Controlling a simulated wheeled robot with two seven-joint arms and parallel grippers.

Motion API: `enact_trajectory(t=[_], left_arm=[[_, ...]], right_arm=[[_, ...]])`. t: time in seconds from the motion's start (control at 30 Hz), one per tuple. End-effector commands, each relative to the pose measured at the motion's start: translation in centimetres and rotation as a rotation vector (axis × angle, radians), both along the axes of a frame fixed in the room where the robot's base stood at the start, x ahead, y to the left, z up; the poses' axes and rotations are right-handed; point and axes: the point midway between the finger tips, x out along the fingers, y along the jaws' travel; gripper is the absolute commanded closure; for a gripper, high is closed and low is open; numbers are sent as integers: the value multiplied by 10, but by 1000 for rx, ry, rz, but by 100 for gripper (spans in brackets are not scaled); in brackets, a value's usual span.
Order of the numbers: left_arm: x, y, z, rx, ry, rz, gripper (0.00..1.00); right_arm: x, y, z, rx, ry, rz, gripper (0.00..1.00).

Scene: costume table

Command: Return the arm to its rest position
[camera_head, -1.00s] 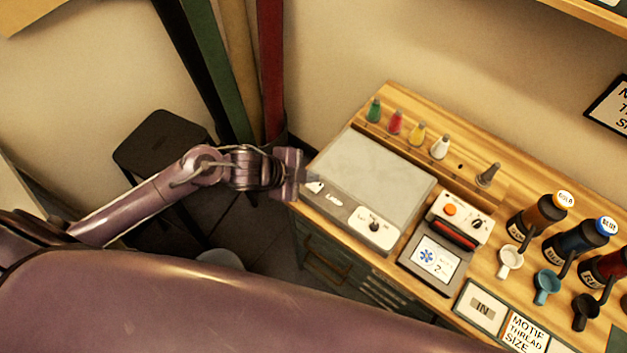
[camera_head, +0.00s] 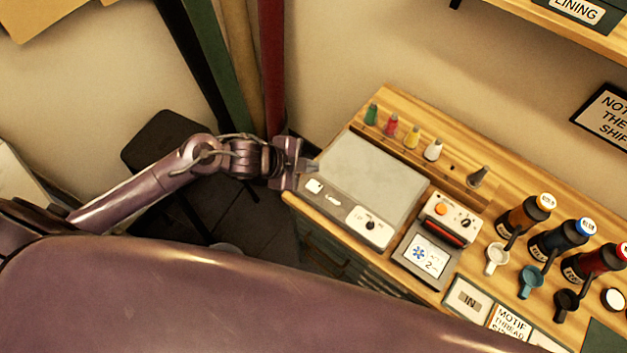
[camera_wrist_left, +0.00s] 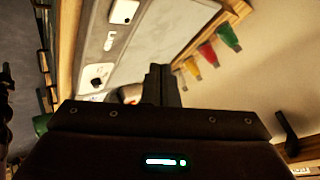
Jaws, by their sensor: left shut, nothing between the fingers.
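My left arm comes in from the left in the head view. Its gripper (camera_head: 305,165) is at the left corner of the wooden table, by the near left end of the grey flat-topped machine (camera_head: 368,175). In the left wrist view the two fingers (camera_wrist_left: 161,85) are together with nothing between them. The grey machine (camera_wrist_left: 150,40) shows beyond them there. My right gripper is not in view.
Several thread spools (camera_head: 391,124) stand in a wooden rack behind the machine. A small device with a screen (camera_head: 428,256), bottles (camera_head: 558,240) and small cups (camera_head: 531,280) stand to the right. A black stool (camera_head: 165,140) is left of the table, with upright fabric rolls (camera_head: 271,70) behind.

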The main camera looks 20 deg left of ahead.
Motion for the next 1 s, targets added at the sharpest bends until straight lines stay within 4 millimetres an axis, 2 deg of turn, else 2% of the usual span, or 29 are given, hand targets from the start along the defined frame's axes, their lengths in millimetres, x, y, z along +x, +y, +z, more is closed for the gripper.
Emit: enact_trajectory(t=[0.37,0.47,0.6,0.67,0.8,1.0], left_arm=[[0,0,-1,-1,0,2,100],[-1,-7,3,-10,-2,37,100],[-6,-24,22,-45,14,232,100],[-12,-24,33,-65,46,369,100],[-32,-6,50,-94,156,655,100],[-67,21,61,-121,321,933,100]], right_arm=[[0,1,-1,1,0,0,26],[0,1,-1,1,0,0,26],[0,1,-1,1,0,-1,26],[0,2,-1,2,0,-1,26],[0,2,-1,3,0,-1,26],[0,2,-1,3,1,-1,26]])
